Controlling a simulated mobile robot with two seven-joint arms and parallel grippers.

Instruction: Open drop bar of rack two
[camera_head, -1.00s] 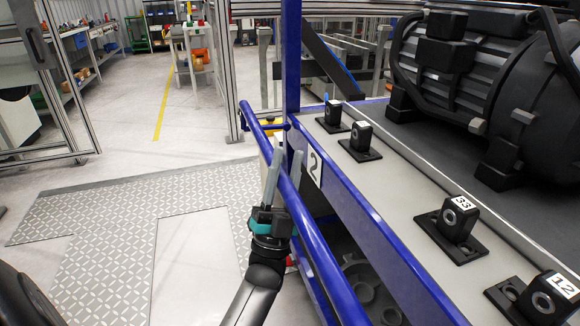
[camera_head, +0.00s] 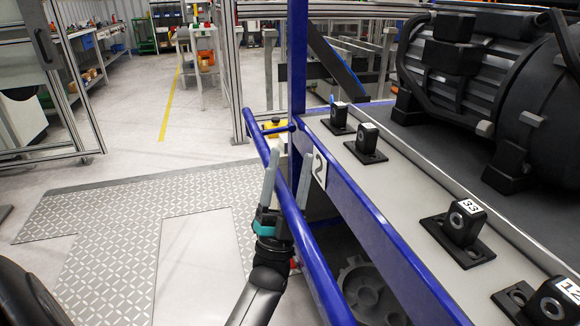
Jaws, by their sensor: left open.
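The drop bar is a blue tube (camera_head: 318,262) running along the left side of the blue rack, from its far corner toward the front. The rack carries a white label "2" (camera_head: 319,167) on its side rail. My left gripper (camera_head: 287,172) is at the bar, with its fingers open and pointing away from me. One finger shows left of the bar and the other right of it, so the bar passes between them. I cannot tell whether either finger touches it. My right gripper is not in view.
A large black motor (camera_head: 490,90) lies on the rack top (camera_head: 400,175), beside several black numbered brackets (camera_head: 463,222). A blue post (camera_head: 297,60) rises at the rack's far corner. Patterned floor plates (camera_head: 120,225) and open floor lie left of the bar.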

